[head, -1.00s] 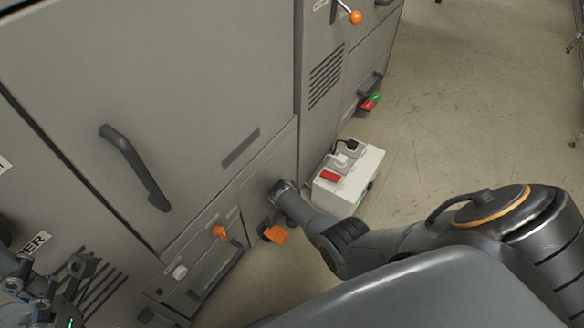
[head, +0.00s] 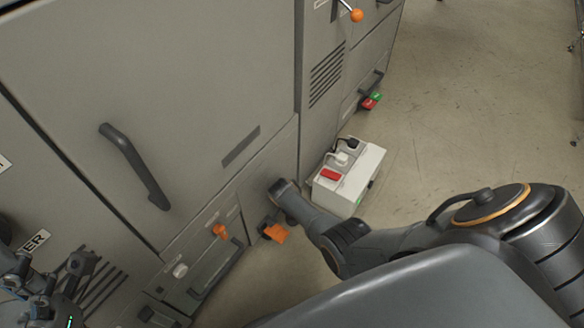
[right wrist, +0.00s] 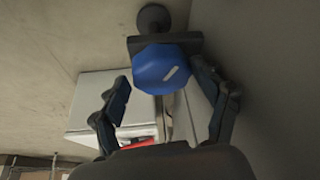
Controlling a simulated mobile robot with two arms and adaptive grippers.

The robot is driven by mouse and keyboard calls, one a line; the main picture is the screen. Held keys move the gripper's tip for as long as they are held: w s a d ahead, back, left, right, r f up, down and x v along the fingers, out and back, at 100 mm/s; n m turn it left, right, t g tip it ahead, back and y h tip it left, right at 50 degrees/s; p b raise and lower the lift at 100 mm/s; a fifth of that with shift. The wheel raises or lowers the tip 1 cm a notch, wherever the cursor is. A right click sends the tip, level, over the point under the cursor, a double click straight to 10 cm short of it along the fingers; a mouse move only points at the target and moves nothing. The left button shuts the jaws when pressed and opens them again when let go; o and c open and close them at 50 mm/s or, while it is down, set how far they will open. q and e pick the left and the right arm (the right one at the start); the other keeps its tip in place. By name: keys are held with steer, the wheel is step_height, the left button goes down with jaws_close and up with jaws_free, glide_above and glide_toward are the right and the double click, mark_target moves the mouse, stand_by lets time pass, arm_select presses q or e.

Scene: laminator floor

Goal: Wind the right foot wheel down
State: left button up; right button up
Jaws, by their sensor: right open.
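The foot wheel is a blue knob (right wrist: 160,68) with a pale mark on its face, seen in the right wrist view below a dark bracket and a round dark foot (right wrist: 154,19). My right gripper (right wrist: 162,80) is open, with one finger on each side of the wheel; gaps show and I see no clear contact. In the head view my right arm reaches down to the machine's lower edge, and the wheel and right gripper's fingers cannot be made out. My left gripper (head: 49,268) is at the lower left, fingers apart and empty.
The grey machine (head: 190,90) fills the left. A white box (head: 350,178) with a red switch stands on the floor beside my right wrist. An orange pedal (head: 275,233) and an orange knob (head: 219,231) are close to that arm. Open floor (head: 470,100) lies to the right.

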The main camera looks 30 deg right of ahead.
steer(key=shift+v, duration=3.15)
steer(key=shift+s+a+r, duration=0.2)
steer(key=shift+r, duration=0.5)
steer(key=shift+s, duration=0.1)
